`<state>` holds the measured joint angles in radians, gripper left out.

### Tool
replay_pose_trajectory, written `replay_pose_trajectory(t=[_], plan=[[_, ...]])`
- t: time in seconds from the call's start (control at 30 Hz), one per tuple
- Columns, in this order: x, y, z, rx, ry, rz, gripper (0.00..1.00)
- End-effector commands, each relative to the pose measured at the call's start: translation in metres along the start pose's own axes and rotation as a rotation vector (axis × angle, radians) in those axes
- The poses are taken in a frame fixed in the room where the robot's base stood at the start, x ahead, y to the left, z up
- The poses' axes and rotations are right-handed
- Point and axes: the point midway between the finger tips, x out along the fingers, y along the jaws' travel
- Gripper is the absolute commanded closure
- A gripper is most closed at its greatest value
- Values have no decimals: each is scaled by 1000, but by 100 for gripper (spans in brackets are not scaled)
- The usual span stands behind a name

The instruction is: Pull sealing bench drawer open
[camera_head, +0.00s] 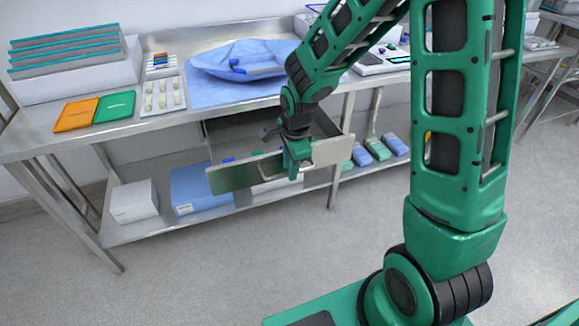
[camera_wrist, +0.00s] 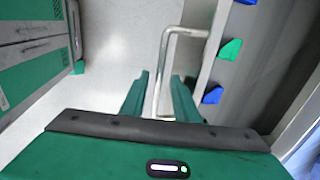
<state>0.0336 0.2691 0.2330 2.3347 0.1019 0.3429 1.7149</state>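The steel drawer of the bench stands pulled out from under the worktop. Its flat front panel (camera_head: 233,178) faces me in the head view, and its inside is partly visible behind. My gripper (camera_head: 297,172) is at the middle of this panel. In the wrist view, the drawer's bar handle (camera_wrist: 163,75) runs between the two green fingers of my gripper (camera_wrist: 161,76). The fingers stand apart with a visible gap on each side of the bar. Blue and green pieces (camera_wrist: 230,49) show inside the drawer, beyond its front edge. My gripper hides part of the panel and handle in the head view.
The steel bench top (camera_head: 190,119) carries a blue wrap (camera_head: 237,88), orange (camera_head: 76,114) and green (camera_head: 114,106) pouches and trays. A white box (camera_head: 134,201) and a blue box (camera_head: 195,190) stand on the lower shelf. The grey floor before the drawer is clear at left.

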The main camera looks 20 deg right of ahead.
Motion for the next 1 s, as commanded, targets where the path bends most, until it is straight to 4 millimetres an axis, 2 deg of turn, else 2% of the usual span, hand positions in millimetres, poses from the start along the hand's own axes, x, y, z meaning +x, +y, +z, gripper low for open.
replay_pose_trajectory(t=[0.2,0.33,0.8,1.0], plan=[[-2,0,-3,4,3,0,72],[-11,0,-3,6,3,-1,72],[-88,-2,-2,4,1,-3,72],[-104,-1,-2,3,2,0,72]])
